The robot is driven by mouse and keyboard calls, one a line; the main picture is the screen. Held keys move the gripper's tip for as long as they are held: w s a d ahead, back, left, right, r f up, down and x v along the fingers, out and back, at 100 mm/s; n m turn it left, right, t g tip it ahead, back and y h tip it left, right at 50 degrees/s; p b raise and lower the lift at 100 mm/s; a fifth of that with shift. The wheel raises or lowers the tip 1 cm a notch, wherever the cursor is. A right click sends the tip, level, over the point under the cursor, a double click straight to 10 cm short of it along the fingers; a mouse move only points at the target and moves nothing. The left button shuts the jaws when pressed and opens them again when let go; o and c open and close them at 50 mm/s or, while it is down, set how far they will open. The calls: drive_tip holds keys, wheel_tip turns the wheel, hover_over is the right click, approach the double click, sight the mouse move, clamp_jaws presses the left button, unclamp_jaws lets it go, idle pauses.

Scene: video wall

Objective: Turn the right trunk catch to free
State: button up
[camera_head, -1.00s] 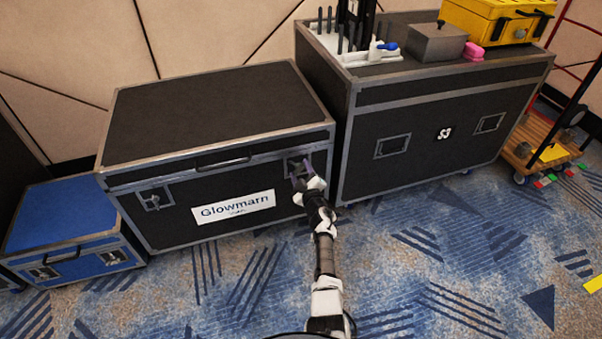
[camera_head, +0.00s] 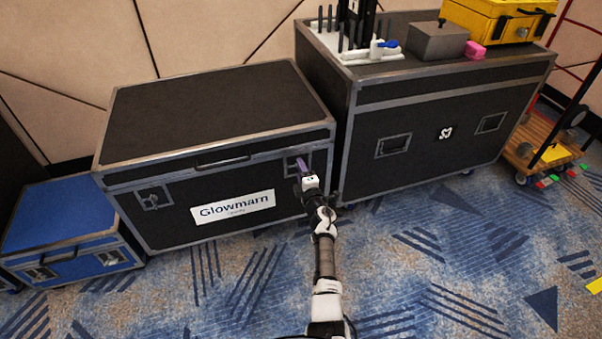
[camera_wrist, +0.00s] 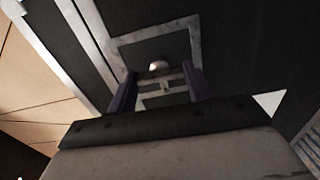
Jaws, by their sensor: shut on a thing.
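The black trunk (camera_head: 215,115) with metal edges and a "Glowmarn" label stands in the left middle of the head view, its lid closed. Its right catch sits in a recessed metal plate at the right of the front; the wrist view shows the catch (camera_wrist: 160,68) and its square frame close up. My gripper (camera_head: 301,168) is at that plate, its purple fingers on either side of the catch in the wrist view (camera_wrist: 158,90), shut on it. The fingers and wrist partly hide the catch. The left catch (camera_head: 153,198) is on the left of the front.
A taller black case (camera_head: 440,130) stands close on the right, with a grey box (camera_head: 438,43), a yellow case (camera_head: 495,20) and tools on top. A blue trunk (camera_head: 60,215) stands at the left. Patterned carpet (camera_head: 430,270) in front is free.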

drive_tip(key=shift+f, duration=0.1)
idle(0.3)
drive_tip(key=o, duration=1)
drive_tip(key=shift+s, duration=0.1)
